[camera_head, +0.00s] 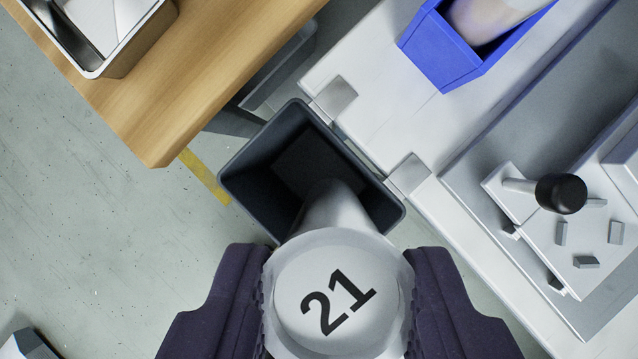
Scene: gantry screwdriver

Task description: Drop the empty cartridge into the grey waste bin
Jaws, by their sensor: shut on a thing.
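My gripper (338,305) is at the bottom centre, its two dark purple padded fingers shut on a cartridge. The cartridge (335,262) is a pale grey cylinder with a round end facing me, marked "21". Its far end points down into the mouth of the grey waste bin. The dark grey waste bin (240,193) hangs by two metal brackets at the edge of the white table, and its mouth is open. The cartridge hides the near part of the bin's opening. I cannot tell how deep its far end is.
The white table (375,75) is at the right, with a blue bin (440,55) holding a pale cylinder. A grey fixture with a black knob (561,194) stands at the right. A wooden table (215,60) with a metal tray (125,50) is at the upper left.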

